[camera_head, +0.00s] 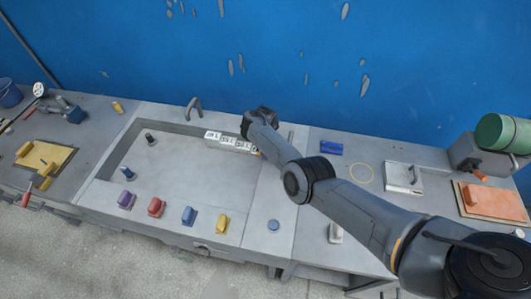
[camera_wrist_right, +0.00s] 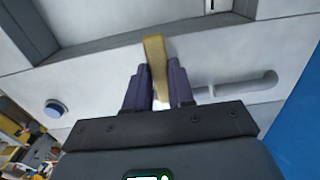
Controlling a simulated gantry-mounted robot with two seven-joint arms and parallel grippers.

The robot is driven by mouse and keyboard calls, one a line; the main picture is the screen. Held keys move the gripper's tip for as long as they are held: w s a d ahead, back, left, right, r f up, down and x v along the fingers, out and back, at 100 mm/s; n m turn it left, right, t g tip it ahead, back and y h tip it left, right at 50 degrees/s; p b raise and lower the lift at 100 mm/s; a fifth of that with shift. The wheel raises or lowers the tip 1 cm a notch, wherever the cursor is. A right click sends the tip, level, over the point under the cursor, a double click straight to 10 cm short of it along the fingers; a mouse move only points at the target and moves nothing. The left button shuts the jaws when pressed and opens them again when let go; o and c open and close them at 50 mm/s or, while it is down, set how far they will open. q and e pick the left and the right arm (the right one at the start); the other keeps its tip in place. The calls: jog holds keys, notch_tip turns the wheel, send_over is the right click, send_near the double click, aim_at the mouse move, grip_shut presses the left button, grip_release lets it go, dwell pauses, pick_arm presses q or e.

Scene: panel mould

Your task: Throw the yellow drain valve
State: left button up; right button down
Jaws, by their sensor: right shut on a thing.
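A yellow lever (camera_wrist_right: 154,52), the likely drain valve handle, stands between the dark fingers of my right gripper (camera_wrist_right: 159,80) in the right wrist view. The fingers are shut on it around its lower part, and its upper end sticks out beyond them. In the head view my right arm reaches to the back right corner of the sunken basin (camera_head: 115,155). There the wrist hides most of the gripper, and only a small yellow bit (camera_head: 257,153) shows below it. My left gripper is not in view.
White labelled blocks (camera_head: 228,141) stand beside my wrist. Purple (camera_head: 126,200), red (camera_head: 156,207), blue (camera_head: 189,215) and yellow (camera_head: 222,223) knobs line the front edge. A blue round button (camera_head: 273,225) sits right of them. A green cylinder (camera_head: 502,133) is at far right.

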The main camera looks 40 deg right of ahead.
jog(key=shift+f, duration=0.1)
jog(key=c, duration=1)
grip_release()
jog(key=shift+o, duration=0.2)
notch_tip(320, 180, up, 11)
jog(key=p, duration=0.3)
jog(key=shift+p, duration=0.3)
